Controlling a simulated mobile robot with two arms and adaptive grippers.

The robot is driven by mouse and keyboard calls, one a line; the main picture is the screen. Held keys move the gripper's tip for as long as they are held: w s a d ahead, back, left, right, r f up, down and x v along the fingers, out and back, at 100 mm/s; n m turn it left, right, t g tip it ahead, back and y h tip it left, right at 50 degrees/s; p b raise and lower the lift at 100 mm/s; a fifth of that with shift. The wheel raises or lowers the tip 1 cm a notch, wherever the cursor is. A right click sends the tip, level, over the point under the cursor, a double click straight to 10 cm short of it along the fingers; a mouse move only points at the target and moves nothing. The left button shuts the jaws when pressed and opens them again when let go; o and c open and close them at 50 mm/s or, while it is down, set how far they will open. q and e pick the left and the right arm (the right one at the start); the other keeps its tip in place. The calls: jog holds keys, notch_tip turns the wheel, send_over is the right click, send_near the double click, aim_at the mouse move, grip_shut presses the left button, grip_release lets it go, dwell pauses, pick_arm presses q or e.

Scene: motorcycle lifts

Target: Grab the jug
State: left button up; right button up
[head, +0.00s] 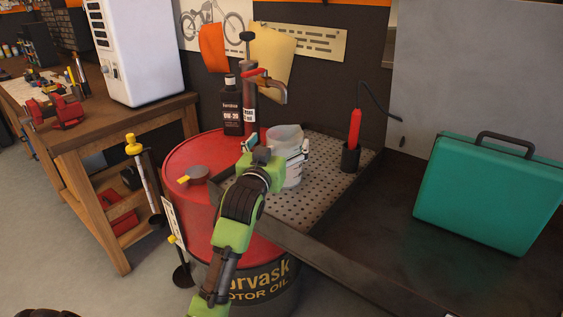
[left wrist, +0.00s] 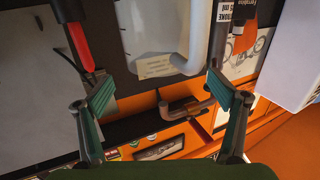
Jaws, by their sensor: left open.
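The jug (head: 293,173) is a pale translucent container standing on the perforated metal tray (head: 325,195) beside the red oil drum. My left gripper (head: 277,148) is at the jug's near upper side, with a finger to each side of it. The jug's lower left part is hidden by my gripper in the head view. My right gripper is not in view.
The red drum (head: 190,150) has a dark bottle (head: 232,112) and a red hand pump (head: 250,95) behind the gripper. A red-handled tool (head: 355,128) stands in a dark holder right of the jug.

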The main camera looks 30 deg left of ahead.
pick_arm(q)
jog(key=x, duration=0.3)
jog(key=f+p+x, duration=0.1)
jog(key=x, duration=0.1)
jog(key=shift+c, duration=0.5)
jog(key=c, duration=1.8)
jog(key=shift+r, duration=0.1)
jog(key=shift+c, duration=1.2)
jog(key=shift+r, duration=0.15)
